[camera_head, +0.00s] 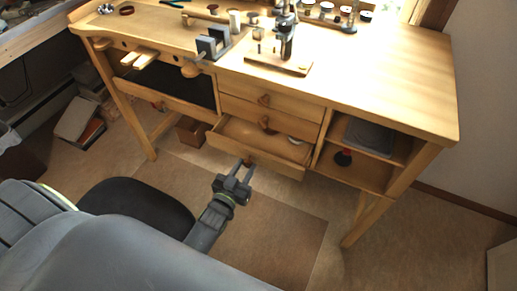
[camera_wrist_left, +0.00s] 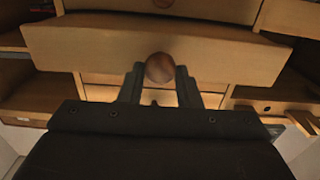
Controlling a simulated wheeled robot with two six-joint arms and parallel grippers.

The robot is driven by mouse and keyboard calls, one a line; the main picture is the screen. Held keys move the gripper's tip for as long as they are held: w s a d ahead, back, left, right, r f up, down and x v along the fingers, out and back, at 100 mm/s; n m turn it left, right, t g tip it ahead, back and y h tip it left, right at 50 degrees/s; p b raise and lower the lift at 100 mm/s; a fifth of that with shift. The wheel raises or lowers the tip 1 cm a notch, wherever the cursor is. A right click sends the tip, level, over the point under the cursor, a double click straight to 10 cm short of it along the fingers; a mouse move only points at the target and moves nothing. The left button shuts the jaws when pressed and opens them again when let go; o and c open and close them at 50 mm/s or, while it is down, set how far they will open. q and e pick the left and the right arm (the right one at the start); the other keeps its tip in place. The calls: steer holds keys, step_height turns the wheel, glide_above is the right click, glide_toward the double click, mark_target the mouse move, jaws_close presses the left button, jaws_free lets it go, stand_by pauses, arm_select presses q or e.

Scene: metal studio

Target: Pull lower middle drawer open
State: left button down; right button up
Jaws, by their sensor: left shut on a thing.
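The lower middle drawer (camera_head: 276,165) of the wooden bench stands pulled out, and its inside shows from above in the head view. A small round pale thing lies inside near its right end. My left gripper (camera_head: 244,168) is at the drawer's front, shut on its round brown wooden knob (camera_wrist_left: 160,68). In the left wrist view the fingers (camera_wrist_left: 160,84) stand on either side of the knob, and the wide drawer front (camera_wrist_left: 230,52) crosses the view. My right gripper is not in view.
Two shut drawers (camera_head: 285,102) sit above. Right of them are open shelves (camera_head: 360,172) with a grey bin (camera_head: 374,137). A dark stool seat (camera_head: 140,205) stands left of my left arm. Floor in front of the drawer is clear.

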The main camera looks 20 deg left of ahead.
arm_select(q)
steer(key=s+p, duration=0.3)
steer(key=s, duration=1.2)
steer(key=shift+a+p, duration=0.25)
steer(key=shift+p, duration=0.1)
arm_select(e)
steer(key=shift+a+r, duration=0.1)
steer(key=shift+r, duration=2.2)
arm_select(q)
steer(key=c, duration=1.1)
jaws_free()
steer(key=shift+o, duration=0.2)
steer(key=s+b, duration=0.2)
steer(key=s, duration=1.5)
steer(key=shift+s+a+b, duration=0.25)
steer(key=shift+a+b, duration=0.05)
steer(key=shift+b, duration=0.1)
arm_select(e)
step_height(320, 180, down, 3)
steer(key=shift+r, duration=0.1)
